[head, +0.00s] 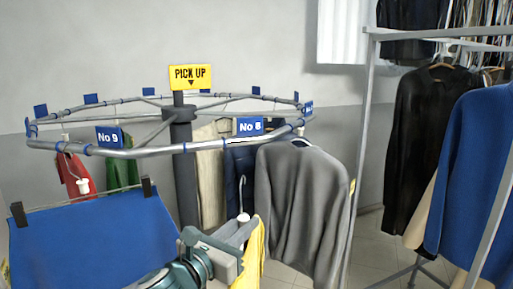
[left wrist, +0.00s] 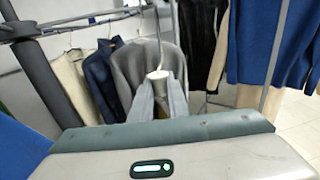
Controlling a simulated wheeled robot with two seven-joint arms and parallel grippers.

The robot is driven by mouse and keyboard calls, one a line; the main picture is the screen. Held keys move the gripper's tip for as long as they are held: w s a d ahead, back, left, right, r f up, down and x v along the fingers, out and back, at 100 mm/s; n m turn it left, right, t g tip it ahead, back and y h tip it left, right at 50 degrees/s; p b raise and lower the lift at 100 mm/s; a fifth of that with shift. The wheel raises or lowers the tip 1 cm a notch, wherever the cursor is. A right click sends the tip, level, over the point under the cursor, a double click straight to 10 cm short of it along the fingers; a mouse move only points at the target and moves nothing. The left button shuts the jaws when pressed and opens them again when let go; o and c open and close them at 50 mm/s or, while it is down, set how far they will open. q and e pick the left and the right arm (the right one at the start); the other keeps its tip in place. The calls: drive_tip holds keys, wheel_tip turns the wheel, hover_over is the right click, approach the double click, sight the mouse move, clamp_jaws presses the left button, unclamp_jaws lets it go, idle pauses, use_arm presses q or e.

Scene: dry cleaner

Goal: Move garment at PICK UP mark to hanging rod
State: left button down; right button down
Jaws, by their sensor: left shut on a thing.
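My left gripper (head: 240,228) is shut on the white neck of a hanger (head: 243,190), whose hook points up and is free in the head view. A yellow garment (head: 250,258) hangs just below the fingers, mostly hidden by my gripper. In the left wrist view the hanger neck (left wrist: 158,75) sits between the fingertips. The yellow PICK UP sign (head: 190,77) tops the dark post of a round rail (head: 210,146). A metal rack with a hanging rod (head: 440,31) stands at the right. My right gripper is not in view.
A grey sweater (head: 300,205) hangs from the round rail, right of my gripper. A blue clipped garment (head: 90,240) is close at the lower left. Black (head: 425,140) and blue (head: 480,175) garments hang at the right rack. A rack upright (head: 362,150) stands between.

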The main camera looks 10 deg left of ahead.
use_arm(q)
drive_tip(key=d+r+m+g+h+p, duration=0.1)
drive_tip(key=r+p, duration=0.1)
drive_tip(key=r, duration=0.6)
drive_tip(key=s+d+r+m+g+h+p, duration=0.1)
drive_tip(key=d+r+h, duration=0.1)
drive_tip(key=r, duration=0.7)
drive_tip(key=shift+s+r+m+h+p, duration=0.15)
drive_tip(key=shift+s+m+h+p, duration=0.15)
drive_tip(key=shift+p, duration=0.1)
drive_tip(key=shift+d, duration=0.1)
drive_tip(key=shift+d, duration=0.15)
drive_tip(key=s+d+b, duration=0.1)
drive_tip(key=s+d, duration=0.1)
drive_tip(key=d, duration=0.8)
drive_tip(key=s+d+b, duration=0.1)
drive_tip(key=d, duration=1)
drive_tip(key=shift+s+d, duration=0.2)
drive_tip(key=shift+s, duration=0.2)
